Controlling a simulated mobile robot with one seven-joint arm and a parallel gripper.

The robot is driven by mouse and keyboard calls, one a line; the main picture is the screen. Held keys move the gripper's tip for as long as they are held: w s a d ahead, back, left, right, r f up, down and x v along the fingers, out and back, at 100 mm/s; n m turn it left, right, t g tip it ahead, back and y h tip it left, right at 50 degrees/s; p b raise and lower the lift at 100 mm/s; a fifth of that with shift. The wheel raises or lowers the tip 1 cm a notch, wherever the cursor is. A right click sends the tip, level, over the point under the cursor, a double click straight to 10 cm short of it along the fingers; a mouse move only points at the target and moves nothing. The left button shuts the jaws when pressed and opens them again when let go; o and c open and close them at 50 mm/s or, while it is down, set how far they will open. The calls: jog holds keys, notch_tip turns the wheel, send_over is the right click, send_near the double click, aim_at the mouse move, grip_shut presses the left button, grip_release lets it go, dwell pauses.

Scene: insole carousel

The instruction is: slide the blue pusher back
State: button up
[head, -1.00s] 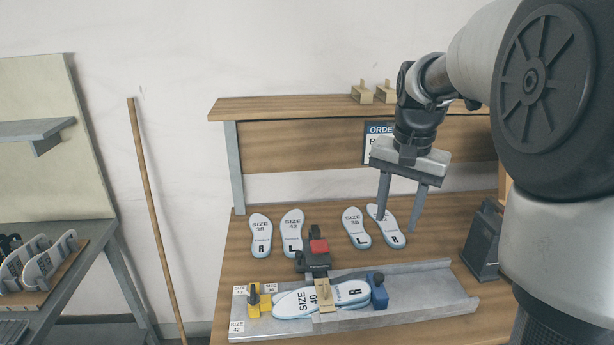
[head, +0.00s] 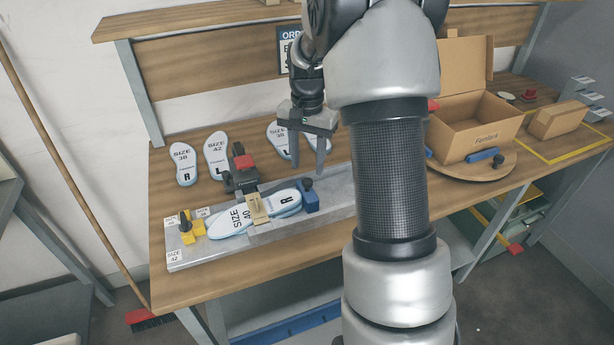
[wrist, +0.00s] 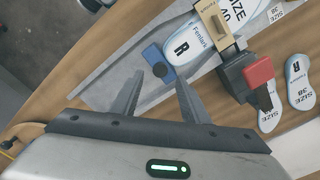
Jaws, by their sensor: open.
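The blue pusher (head: 309,197) with its dark knob stands on the grey metal tray (head: 185,262), at the right end of a size 40 insole pair (head: 232,222). It also shows in the wrist view (wrist: 153,56), beyond my fingertips. A tan clamp pad (head: 257,209) on a black toggle clamp with a red grip (head: 243,162) lies across the insoles. A yellow stop (head: 191,228) is at their left end. My gripper (head: 307,172) is open and empty, above and behind the pusher.
Loose insoles (head: 184,164) lie behind the tray. An open cardboard box (head: 478,128) stands on a round wooden turntable (head: 455,170) at right. My arm hides the table between tray and box. A broom (head: 75,165) leans at left.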

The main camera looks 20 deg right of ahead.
aim_at(307, 181)
notch_tip(307, 181, down, 5)
jog(key=shift+f, duration=0.1)
dwell(0.3)
grip_shut()
